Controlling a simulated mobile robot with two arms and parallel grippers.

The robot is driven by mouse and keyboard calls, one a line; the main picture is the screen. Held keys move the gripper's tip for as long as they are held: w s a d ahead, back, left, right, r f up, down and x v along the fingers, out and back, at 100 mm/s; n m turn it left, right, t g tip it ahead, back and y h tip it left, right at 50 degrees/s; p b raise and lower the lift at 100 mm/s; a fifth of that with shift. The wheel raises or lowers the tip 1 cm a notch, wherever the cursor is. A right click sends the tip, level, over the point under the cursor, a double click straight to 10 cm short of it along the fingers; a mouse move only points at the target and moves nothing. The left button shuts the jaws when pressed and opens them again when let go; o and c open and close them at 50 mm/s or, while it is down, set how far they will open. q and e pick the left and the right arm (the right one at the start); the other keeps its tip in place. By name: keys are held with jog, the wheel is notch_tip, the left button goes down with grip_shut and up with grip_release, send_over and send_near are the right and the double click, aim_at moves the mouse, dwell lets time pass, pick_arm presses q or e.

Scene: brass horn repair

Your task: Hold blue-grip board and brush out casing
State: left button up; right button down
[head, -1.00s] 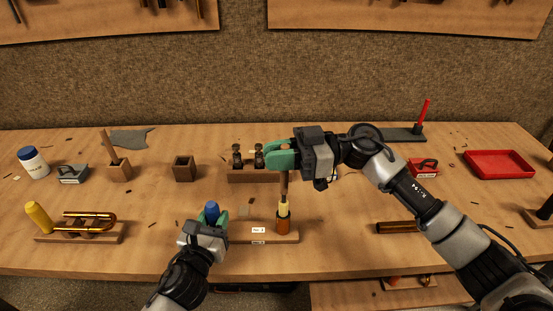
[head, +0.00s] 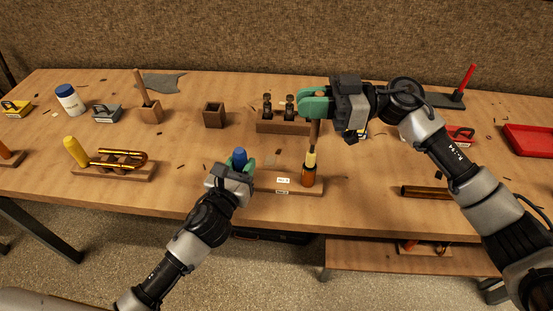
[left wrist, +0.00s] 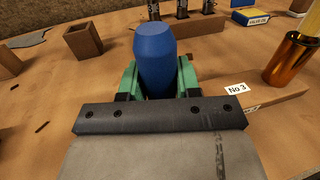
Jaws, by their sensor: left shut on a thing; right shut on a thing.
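The blue grip (head: 239,157) stands at the left end of a wooden board (head: 262,188). My left gripper (head: 232,168) is shut on this grip; in the left wrist view the blue grip (left wrist: 156,60) sits between the green fingers. The copper-coloured casing (head: 308,176) stands upright at the board's right end, and it also shows in the left wrist view (left wrist: 290,60). My right gripper (head: 316,102) is shut on a brush's wooden handle (head: 314,132), upright above the casing. The pale lower part of the brush (head: 311,158) is at the casing's mouth; how deep it reaches is hidden.
A rack with dark valves (head: 280,126) stands behind the board. An empty wooden box (head: 214,116) is left of it. A yellow-grip board with brass tubing (head: 115,165) lies at left, a brass tube (head: 425,192) at right. A red tray (head: 528,140) is far right.

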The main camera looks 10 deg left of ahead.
jog(key=shift+f, duration=0.2)
jog(key=shift+f, duration=2.25)
jog(key=shift+r, duration=0.15)
jog(key=shift+r, duration=2.3)
jog(key=shift+f, duration=0.1)
jog(key=shift+f, duration=2.45)
